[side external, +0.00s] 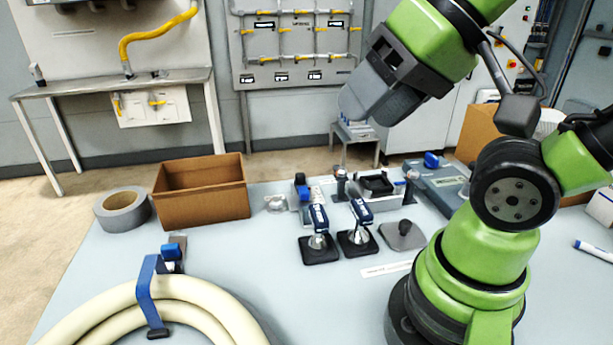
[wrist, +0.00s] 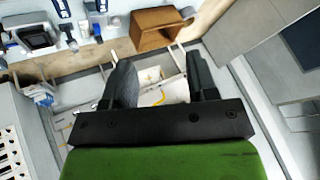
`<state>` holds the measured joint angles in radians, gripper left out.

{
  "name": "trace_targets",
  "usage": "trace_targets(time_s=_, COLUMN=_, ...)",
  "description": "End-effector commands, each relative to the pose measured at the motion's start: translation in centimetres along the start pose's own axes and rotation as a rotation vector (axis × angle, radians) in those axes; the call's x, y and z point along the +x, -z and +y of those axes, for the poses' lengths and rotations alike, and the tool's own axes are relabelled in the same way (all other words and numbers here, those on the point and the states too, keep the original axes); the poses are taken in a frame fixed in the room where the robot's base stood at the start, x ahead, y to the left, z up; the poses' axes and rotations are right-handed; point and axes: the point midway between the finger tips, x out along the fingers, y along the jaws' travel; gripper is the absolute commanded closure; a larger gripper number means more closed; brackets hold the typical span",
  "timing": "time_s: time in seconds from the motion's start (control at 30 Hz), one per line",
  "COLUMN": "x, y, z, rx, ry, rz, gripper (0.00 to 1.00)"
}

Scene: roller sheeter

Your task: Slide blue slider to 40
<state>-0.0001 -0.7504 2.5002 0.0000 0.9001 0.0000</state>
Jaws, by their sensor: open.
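I cannot tell for certain which part is the blue slider. A blue knob (side external: 432,159) sits on a flat grey device (side external: 446,186) at the back right of the table. Another small blue part (side external: 301,180) is at the left of the dark-topped roller unit (side external: 376,186). No scale or number 40 is readable. My gripper (side external: 366,112) is raised above and behind the table, apart from all of these. In the wrist view, its two dark fingers (wrist: 160,78) stand apart with nothing held between them.
Two blue-handled tools (side external: 319,217) (side external: 361,211) stand upright on black bases in front of the roller unit. A cardboard box (side external: 202,192), a grey tape roll (side external: 123,210) and a coiled cream hose (side external: 190,290) lie to the left.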

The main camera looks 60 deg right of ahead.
Motion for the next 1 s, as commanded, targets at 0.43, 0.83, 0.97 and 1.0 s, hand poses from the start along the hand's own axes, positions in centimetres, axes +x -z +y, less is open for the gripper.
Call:
trace_targets(time_s=0.43, x=0.0, y=0.0, z=0.0, rx=0.000, ry=0.000, rz=0.000, gripper=0.47)
trace_targets(time_s=0.83, x=2.8, y=5.3, z=1.7, rx=0.089, ry=-0.162, rz=-0.009, gripper=0.49)
trace_targets(time_s=0.97, x=5.9, y=9.3, z=3.8, rx=0.149, ry=-0.276, rz=-0.009, gripper=0.49)
trace_targets(time_s=1.0, x=7.0, y=10.3, z=4.6, rx=0.165, ry=-0.308, rz=-0.010, gripper=0.49)
